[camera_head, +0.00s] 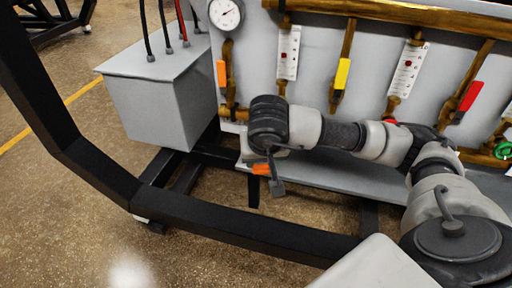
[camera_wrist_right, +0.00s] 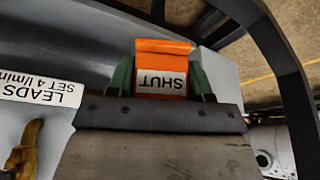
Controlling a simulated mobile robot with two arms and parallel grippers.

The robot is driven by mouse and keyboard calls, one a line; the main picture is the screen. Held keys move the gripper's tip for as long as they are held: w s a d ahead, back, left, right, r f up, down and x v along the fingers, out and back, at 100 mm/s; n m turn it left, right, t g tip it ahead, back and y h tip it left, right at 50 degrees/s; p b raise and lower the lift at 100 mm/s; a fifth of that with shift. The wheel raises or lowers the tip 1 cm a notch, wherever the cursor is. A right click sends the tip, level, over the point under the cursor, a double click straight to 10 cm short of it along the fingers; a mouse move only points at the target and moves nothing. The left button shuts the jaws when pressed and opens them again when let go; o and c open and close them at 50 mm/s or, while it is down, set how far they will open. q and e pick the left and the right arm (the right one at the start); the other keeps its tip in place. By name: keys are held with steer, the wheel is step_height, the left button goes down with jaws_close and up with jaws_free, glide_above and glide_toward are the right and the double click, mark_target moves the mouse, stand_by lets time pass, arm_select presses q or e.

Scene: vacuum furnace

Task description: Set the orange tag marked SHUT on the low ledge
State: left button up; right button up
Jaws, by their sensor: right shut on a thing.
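The orange tag (camera_wrist_right: 165,48) is between the two green fingers of my right gripper (camera_wrist_right: 163,82) in the right wrist view. Its white label reads SHUT, upside down in that view. In the head view, a small orange part of the tag (camera_head: 261,169) shows beside my right gripper (camera_head: 272,178), which points downward. The low ledge (camera_head: 325,172) is the grey strip along the foot of the valve panel. The gripper is at its left end, in front of its edge; I cannot tell if the tag touches it. My left gripper is not in view.
The grey panel carries brass pipes, a gauge (camera_head: 225,13), white tags and orange, yellow (camera_head: 342,73) and red (camera_head: 470,95) valve handles. A grey box (camera_head: 160,95) with cables stands left. A black frame bar (camera_head: 240,230) crosses in front. My right arm covers part of the ledge.

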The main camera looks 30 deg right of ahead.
steer(key=w+d+f, duration=0.1)
steer(key=w, duration=0.1)
steer(key=w+d+f, duration=0.1)
steer(key=w, duration=0.1)
steer(key=w+d+f, duration=0.1)
steer(key=w, duration=0.1)
steer(key=shift+f+b, duration=0.3)
steer(key=shift+w+d+f+b, duration=0.15)
steer(key=shift+w+d+f, duration=0.2)
steer(key=shift+w+f, duration=0.3)
steer(key=shift+w+d+f+b, duration=0.15)
steer(key=shift+w+d+f, duration=0.2)
steer(key=shift+w+f, duration=0.25)
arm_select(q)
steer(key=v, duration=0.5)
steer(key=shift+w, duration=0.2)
arm_select(e)
steer(key=shift+r, duration=0.15)
